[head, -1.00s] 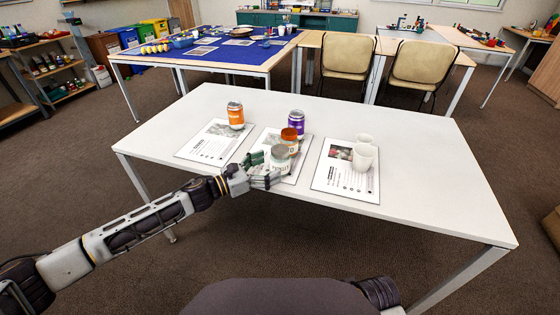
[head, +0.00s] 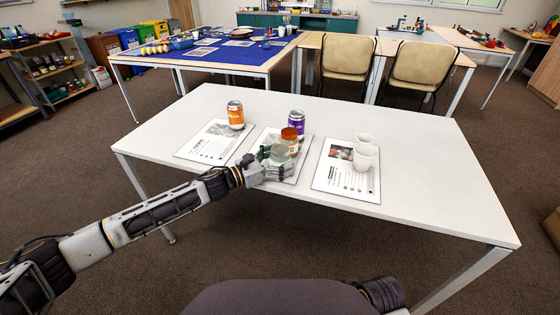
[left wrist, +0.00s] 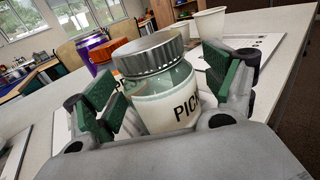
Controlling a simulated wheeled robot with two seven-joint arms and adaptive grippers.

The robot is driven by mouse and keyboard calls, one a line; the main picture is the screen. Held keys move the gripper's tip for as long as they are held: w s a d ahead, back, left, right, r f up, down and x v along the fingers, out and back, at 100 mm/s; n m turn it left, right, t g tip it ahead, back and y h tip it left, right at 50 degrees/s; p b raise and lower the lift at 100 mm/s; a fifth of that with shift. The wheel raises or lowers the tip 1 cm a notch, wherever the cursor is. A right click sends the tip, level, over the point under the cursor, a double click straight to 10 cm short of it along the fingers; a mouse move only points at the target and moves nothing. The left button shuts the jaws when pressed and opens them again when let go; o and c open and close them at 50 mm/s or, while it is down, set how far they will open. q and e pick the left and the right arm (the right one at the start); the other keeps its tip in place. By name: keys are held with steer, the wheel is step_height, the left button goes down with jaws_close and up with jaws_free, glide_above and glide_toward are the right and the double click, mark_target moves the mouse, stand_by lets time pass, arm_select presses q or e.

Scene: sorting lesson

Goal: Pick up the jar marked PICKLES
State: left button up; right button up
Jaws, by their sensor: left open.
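The PICKLES jar (left wrist: 160,82) has a grey metal lid and a cream label reading "PIC" in the left wrist view. It stands upright between the green finger pads of my left gripper (left wrist: 170,90), which is open around it. In the head view the jar (head: 280,153) is on the middle sheet, and my left gripper (head: 272,163) reaches it from the left and hides its lower part. Contact between pads and jar cannot be told for sure. My right gripper is not seen.
An orange-lidded jar (head: 290,138) stands close behind the pickles jar, with a purple can (head: 296,120) beyond. An orange can (head: 235,115) stands on the left sheet (head: 205,147). Two white cups (head: 364,158) stand on the right sheet (head: 338,178). The white table (head: 420,190) is clear at right.

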arm_select(q)
steer(key=c, duration=1.2)
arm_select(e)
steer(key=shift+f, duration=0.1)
arm_select(q)
steer(key=shift+r, duration=0.1)
steer(key=shift+r, duration=0.4)
step_height(320, 180, up, 8)
steer(key=p, duration=0.3)
steer(key=shift+f, duration=0.1)
steer(key=shift+r, duration=0.65)
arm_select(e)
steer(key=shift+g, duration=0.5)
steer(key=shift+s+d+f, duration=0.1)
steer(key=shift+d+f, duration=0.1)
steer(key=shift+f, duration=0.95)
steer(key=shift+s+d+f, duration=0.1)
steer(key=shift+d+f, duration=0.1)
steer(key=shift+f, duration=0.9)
